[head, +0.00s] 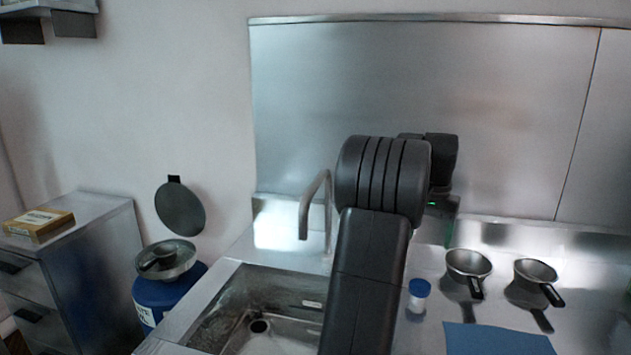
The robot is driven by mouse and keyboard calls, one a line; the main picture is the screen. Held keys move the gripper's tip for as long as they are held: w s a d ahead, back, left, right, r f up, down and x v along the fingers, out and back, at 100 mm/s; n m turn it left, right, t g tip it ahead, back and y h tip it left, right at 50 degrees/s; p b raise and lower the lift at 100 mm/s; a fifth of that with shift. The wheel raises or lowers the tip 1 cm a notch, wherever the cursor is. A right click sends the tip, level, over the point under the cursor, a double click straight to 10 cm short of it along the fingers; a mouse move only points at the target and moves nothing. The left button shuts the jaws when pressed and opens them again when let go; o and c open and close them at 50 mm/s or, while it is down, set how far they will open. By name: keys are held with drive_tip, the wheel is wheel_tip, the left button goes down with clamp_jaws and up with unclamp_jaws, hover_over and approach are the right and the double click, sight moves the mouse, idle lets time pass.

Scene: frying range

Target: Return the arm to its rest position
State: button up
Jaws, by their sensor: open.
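My dark arm rises from the bottom centre of the head view, in front of the sink and counter. Its large ribbed joint is at the top, with another dark part of the arm behind it to the right. My gripper's fingers do not show; the arm seems to hide them. What the gripper is near cannot be seen.
A sink (215,318) with a faucet (304,212) lies left of the arm. Right are a blue-capped jar (417,300), two small pans (468,264) (535,271), a blue mat (495,340) and something green (450,222). A blue drum (170,295) and cabinet (95,270) stand left.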

sight(420, 284)
wheel_tip(420, 284, down, 14)
drive_tip(key=shift+r, duration=0.1)
drive_tip(key=shift+f+n+b, duration=0.2)
drive_tip(key=shift+n+b, duration=0.2)
drive_tip(key=n+b, duration=0.2)
drive_tip(key=n, duration=0.1)
drive_tip(key=shift+n, duration=0.4)
drive_tip(key=n+b, duration=0.3)
drive_tip(key=shift+a+n+b, duration=0.1)
drive_tip(key=shift+n+b, duration=0.2)
drive_tip(key=shift+n, duration=0.1)
wheel_tip(420, 284, up, 12)
drive_tip(key=p, duration=0.1)
drive_tip(key=shift+r, duration=0.2)
drive_tip(key=shift+p, duration=0.35)
